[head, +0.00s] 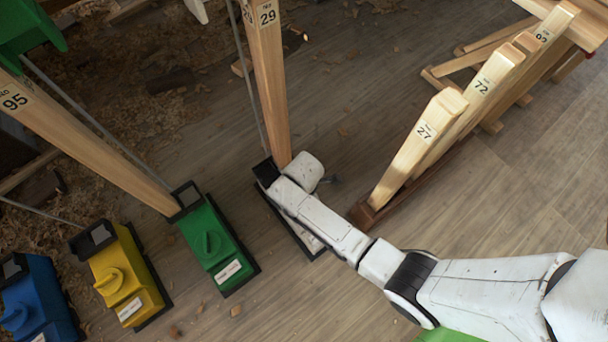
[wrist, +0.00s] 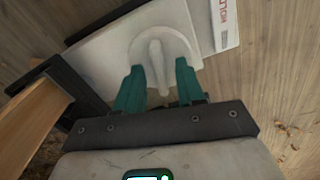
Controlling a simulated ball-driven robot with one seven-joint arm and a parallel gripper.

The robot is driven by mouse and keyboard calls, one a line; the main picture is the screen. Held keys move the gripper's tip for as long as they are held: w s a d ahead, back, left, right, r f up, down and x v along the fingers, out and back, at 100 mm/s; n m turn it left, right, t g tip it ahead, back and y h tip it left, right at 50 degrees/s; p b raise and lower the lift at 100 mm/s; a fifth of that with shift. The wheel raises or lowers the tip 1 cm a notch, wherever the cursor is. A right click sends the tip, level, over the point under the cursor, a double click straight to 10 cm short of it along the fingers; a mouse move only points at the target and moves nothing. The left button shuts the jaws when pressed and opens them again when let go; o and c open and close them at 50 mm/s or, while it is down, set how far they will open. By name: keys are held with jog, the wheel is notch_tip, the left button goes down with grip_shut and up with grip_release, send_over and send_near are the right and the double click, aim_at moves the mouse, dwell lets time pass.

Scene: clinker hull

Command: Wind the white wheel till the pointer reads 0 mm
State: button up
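The white wheel (wrist: 178,48) is a round knob with a raised grip bar (wrist: 155,62), on top of a white box (wrist: 103,50) in the wrist view. My gripper (wrist: 160,66) is at the wheel with its two teal fingers apart, one on each side of the bar's near end. A gap shows between the bar and each finger. In the head view my arm covers the wheel and my fingers; only a strip of the white box (head: 309,242) shows beside it. No pointer or millimetre scale can be made out in either view.
Green (head: 212,246), yellow (head: 122,276) and blue (head: 36,303) boxes with similar knobs stand to the left. Wooden posts marked 29 (head: 268,80) and 95 (head: 90,145) rise behind. Boards marked 27 (head: 408,155) and 72 (head: 476,98) stand at right, close to my arm.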

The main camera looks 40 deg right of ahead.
grip_shut()
dwell(0.4)
jog(key=shift+m+p, duration=0.3)
jog(key=shift+r+m+p, duration=0.1)
jog(key=shift+m+p, duration=0.6)
jog(key=shift+m, duration=0.2)
jog(key=m+p, duration=0.2)
jog(key=m, duration=0.1)
jog(key=shift+m, duration=0.3)
jog(key=m+p, duration=0.1)
jog(key=m, duration=0.5)
jog(key=shift+p, duration=0.4)
jog(key=shift+m, duration=0.4)
